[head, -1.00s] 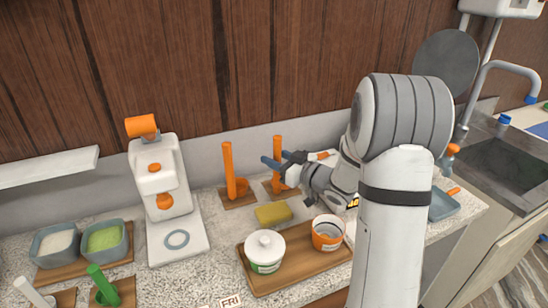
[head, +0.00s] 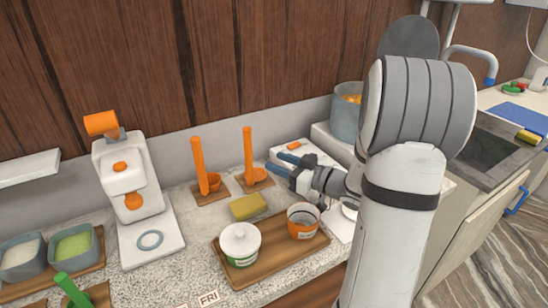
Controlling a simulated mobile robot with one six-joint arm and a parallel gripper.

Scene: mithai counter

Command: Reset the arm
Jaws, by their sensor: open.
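My gripper (head: 284,166) shows right of the middle in the head view, with its two blue fingertips apart and nothing between them. It is above the counter (head: 200,285), pointing left, to the right of an orange scoop (head: 249,160) that stands on a small wooden board. My white and grey arm fills the right of the view and hides part of the counter behind it.
A white press (head: 128,187) stands left.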

